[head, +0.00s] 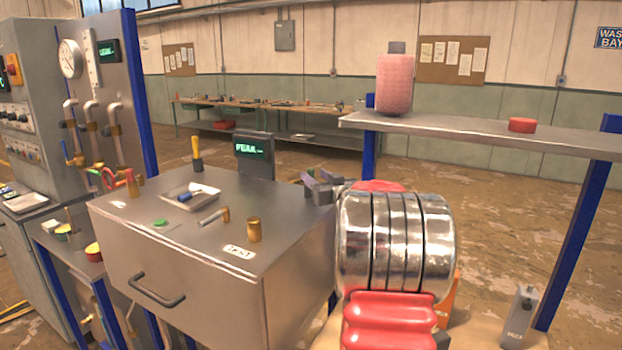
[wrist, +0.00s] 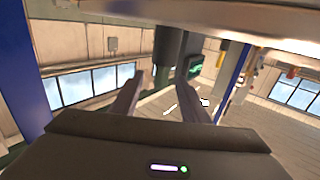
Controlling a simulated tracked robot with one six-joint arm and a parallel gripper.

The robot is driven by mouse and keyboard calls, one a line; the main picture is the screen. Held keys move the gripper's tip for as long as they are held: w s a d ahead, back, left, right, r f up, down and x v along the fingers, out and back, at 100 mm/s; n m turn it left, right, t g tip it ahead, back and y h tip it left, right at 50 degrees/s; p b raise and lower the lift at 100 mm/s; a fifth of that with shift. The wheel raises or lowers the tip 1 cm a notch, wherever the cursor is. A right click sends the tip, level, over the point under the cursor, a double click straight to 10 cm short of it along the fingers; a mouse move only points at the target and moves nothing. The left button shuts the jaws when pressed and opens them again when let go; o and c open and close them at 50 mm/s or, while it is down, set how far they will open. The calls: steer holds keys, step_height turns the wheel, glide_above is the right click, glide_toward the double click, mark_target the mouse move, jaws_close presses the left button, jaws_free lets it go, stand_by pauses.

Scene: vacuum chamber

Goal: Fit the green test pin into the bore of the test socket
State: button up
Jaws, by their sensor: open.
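A small green piece (head: 160,222), which looks like the green test pin, is low on the front left of the grey cabinet top (head: 130,215); its full shape is too small to tell. A brass cylinder (head: 253,229) stands upright behind the TEST label at the front right of the top, and looks like the test socket. Its bore cannot be made out. My gripper (head: 314,182) is beyond the cabinet's right edge, away from both. In the wrist view my gripper (wrist: 160,74) has its fingers apart, with nothing held between them.
On the cabinet top are a tray (head: 206,201) with a blue piece, a brass-ended elbow (head: 216,215), a yellow-handled tool (head: 196,153) and a display (head: 254,149). A raised shelf (head: 455,131) at right holds a pink cylinder (head: 394,84) and red disc (head: 522,125).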

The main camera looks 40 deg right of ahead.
steer(key=shift+x, duration=1.05)
steer(key=shift+x, duration=2.65)
steer(key=shift+a, duration=0.1)
steer(key=shift+c, duration=0.6)
jaws_close()
